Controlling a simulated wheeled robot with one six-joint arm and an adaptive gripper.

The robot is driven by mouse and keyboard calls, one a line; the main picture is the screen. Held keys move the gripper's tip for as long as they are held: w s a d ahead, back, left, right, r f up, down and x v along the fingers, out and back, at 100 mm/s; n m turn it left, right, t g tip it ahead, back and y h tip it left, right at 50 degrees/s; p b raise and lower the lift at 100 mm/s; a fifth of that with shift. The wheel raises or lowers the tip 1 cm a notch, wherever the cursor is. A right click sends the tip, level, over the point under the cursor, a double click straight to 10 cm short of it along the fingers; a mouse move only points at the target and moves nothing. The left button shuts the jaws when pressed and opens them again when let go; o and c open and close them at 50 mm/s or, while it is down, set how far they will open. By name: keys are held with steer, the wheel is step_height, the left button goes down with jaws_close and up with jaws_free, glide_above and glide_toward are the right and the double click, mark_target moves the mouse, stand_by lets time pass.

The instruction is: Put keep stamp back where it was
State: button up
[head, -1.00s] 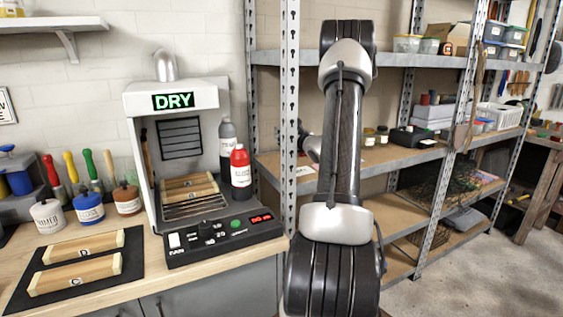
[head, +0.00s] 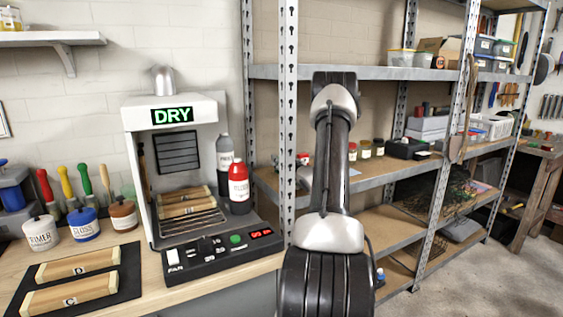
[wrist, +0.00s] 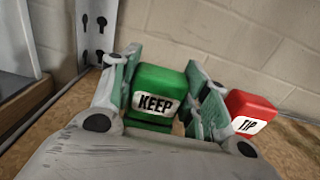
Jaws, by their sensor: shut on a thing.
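The keep stamp (wrist: 158,84) is a green block with a white label reading KEEP. In the wrist view it sits between the green-padded fingers of my gripper (wrist: 165,88), which is shut on it. The stamp is at the wooden shelf board; whether its base touches the board is hidden by my gripper. A red stamp labelled TIP (wrist: 250,108) stands on the board just right of the right finger. In the head view my arm reaches to the middle shelf, and the keep stamp is hidden behind it.
A metal upright (wrist: 98,22) and a wall stand close behind the stamps. Several small jars (head: 365,149) are on the shelf right of my arm. On the bench are a DRY cabinet (head: 172,115), a red bottle (head: 239,185) and wooden blocks on a black mat (head: 130,283).

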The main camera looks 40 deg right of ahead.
steer(key=o, duration=0.8)
steer(key=shift+r, duration=0.15)
steer(key=v, duration=1.2)
steer(key=shift+s, duration=0.1)
